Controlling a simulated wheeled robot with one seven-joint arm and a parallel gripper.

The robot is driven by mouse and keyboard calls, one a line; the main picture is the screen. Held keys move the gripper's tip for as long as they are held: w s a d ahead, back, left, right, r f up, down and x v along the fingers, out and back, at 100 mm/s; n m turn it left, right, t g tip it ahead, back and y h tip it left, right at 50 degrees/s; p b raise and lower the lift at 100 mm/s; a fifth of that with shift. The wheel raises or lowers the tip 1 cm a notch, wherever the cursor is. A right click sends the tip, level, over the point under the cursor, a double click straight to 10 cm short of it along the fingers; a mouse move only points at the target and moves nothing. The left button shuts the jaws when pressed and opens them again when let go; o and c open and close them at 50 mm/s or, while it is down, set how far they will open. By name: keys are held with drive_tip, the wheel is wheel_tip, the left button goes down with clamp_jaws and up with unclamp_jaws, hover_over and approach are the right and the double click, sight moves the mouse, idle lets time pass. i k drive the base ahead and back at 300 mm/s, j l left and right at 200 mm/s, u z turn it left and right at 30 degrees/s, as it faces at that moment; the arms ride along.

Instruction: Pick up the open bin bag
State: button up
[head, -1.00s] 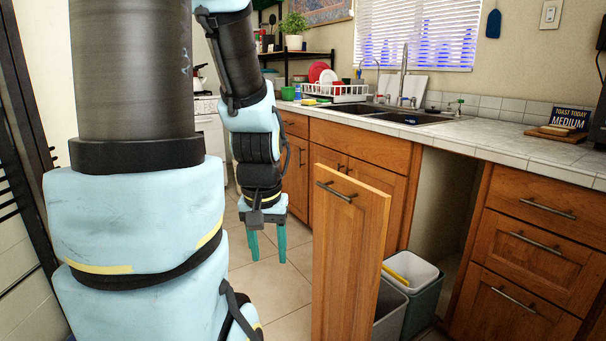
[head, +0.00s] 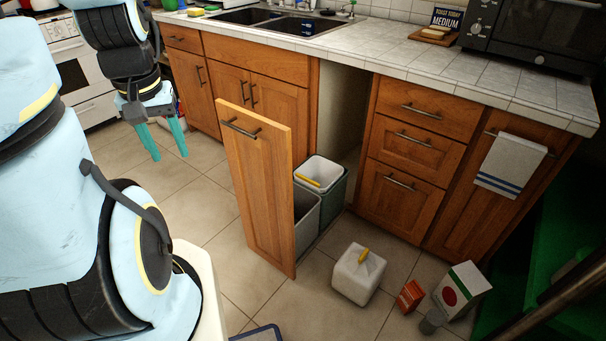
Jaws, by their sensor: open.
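A white bin bag with an open top and a yellow strip (head: 322,167) lines the rear bin in the pulled-out cabinet unit. Its green-grey bin (head: 334,200) shows around it, and its lower part is hidden inside. A second white bag, closed at the top with a yellow tie (head: 357,280), sits on the floor to the right of the cabinet front. My gripper (head: 169,156) is open and empty, its teal fingers pointing down over the floor. It is left of the pulled-out cabinet front and well apart from both bags.
The wooden pull-out front (head: 258,190) stands between my gripper and the bins. A grey bin (head: 306,215) is behind it. A small orange-red box (head: 410,296), a white carton (head: 462,290) and a grey item (head: 432,321) lie on the floor at right.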

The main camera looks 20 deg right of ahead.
sight(318, 173)
drive_tip(key=i+u, duration=0.3)
drive_tip(key=i, duration=1.05)
drive_tip(key=i+j+z, duration=0.15)
drive_tip(key=i, duration=0.3)
drive_tip(key=i+z, duration=0.2)
drive_tip(key=i, duration=0.25)
drive_tip(key=i+j+z, duration=0.1)
drive_tip(key=i+z, duration=0.15)
drive_tip(key=z, duration=0.2)
drive_tip(key=i+j+z, duration=0.15)
drive_tip(key=z, duration=0.35)
drive_tip(key=i+j+z, duration=0.25)
drive_tip(key=z, duration=0.2)
drive_tip(key=i+j+z, duration=0.2)
drive_tip(key=z, duration=0.15)
drive_tip(key=i+j+z, duration=0.5)
drive_tip(key=z, duration=0.15)
